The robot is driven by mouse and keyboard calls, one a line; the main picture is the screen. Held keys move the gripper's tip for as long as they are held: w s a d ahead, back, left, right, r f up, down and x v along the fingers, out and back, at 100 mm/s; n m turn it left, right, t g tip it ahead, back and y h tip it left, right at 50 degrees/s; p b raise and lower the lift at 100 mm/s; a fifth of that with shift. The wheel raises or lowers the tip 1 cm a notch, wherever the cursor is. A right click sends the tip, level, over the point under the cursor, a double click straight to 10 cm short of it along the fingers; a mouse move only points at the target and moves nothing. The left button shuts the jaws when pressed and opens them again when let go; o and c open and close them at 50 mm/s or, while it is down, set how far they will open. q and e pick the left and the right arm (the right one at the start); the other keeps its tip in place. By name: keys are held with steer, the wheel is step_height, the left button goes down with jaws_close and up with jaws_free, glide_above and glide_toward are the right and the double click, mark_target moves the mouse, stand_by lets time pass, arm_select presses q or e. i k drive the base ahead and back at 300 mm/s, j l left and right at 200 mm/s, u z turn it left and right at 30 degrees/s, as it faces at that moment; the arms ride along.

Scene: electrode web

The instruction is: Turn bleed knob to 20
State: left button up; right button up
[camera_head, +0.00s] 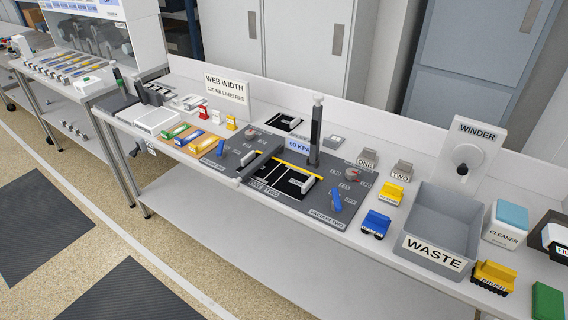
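A dark grey panel (300,211) lies on the white bench, with blue levers and small dials on it. A round grey dial with a red mark (352,174) sits near its right back, ringed by small labels too small to read. A similar small dial (248,157) sits on the left part. I cannot tell which is the bleed knob or its setting. A blue lever (336,201) stands by the label VACUUM TWO, and another blue lever (221,147) is at the left. A sign reads 60 KPA (299,144). Neither gripper is in view.
A dark post (315,135) rises behind the panel. To the right are blocks labelled ONE (367,158) and TWO (401,172), yellow (391,193) and blue (376,223) blocks, a grey WASTE bin (473,214) and a WINDER stand (480,145).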

mark_target(250, 134)
steer(key=i+j+z, duration=0.25)
steer(key=j, duration=0.3)
steer(key=i+j+z, duration=0.2)
steer(key=j, duration=0.35)
steer(key=j+z, duration=0.25)
steer(key=j, duration=0.3)
steer(key=j+z, duration=0.25)
steer(key=j, duration=0.4)
steer(key=i, duration=0.05)
